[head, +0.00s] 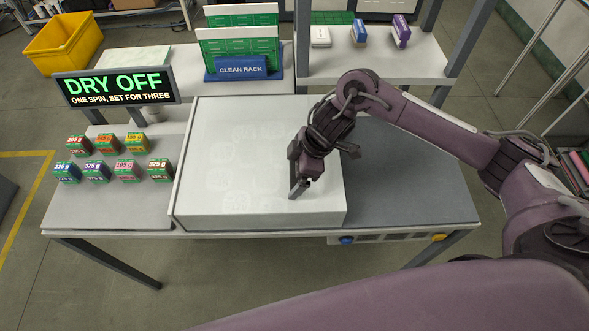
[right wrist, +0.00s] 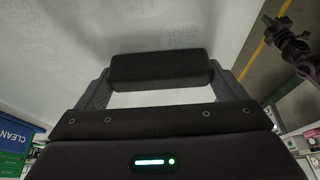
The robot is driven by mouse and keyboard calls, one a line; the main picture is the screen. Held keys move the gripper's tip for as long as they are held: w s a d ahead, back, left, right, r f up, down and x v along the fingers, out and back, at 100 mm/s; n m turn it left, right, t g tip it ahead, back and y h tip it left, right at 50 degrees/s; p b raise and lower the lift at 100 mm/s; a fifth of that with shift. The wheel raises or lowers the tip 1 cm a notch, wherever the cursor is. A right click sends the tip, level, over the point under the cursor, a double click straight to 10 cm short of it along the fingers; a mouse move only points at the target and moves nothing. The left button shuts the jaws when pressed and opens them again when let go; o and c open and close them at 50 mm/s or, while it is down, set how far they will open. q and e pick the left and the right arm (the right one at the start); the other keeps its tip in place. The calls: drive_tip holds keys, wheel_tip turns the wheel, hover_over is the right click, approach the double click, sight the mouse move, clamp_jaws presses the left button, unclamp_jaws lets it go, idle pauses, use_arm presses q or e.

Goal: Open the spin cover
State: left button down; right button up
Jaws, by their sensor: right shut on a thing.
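The spin cover (head: 225,165) is the broad pale lid on top of a box-like machine in the middle of the table. It lies flat and looks closed. My right gripper (head: 300,189) comes down over its front right part and is shut. In the right wrist view a dark bar (right wrist: 160,68) lies between the fingers, against the pale cover; it looks like the cover's handle. In the head view the gripper hides most of it. My left gripper is outside the head view; a dark arm part (right wrist: 290,45) at the right wrist view's edge seems mine, its jaws unclear.
Several small labelled weight boxes (head: 125,172) stand on the table's left part. A "DRY OFF" sign (head: 117,87) stands behind them, and the clean rack (head: 240,68) with green boards is at the back. The grey tabletop right of the machine (head: 415,185) is clear.

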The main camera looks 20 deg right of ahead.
drive_tip(key=s+d, duration=0.3)
drive_tip(key=d, duration=0.9)
drive_tip(key=s+d+p, duration=0.1)
drive_tip(key=s+d, duration=0.3)
drive_tip(key=d, duration=0.8)
drive_tip(key=s+d, duration=0.3)
drive_tip(key=d, duration=0.9)
drive_tip(key=shift+s+d, duration=0.15)
drive_tip(key=shift+d, duration=0.05)
drive_tip(key=shift+r, duration=0.1)
drive_tip(key=o, duration=1.1)
drive_tip(key=b+v, duration=0.1)
drive_tip(key=v, duration=0.6)
drive_tip(key=shift+r+b, duration=0.3)
drive_tip(key=shift+r, duration=0.05)
drive_tip(key=shift+s+d, duration=0.1)
drive_tip(key=shift+d, duration=0.05)
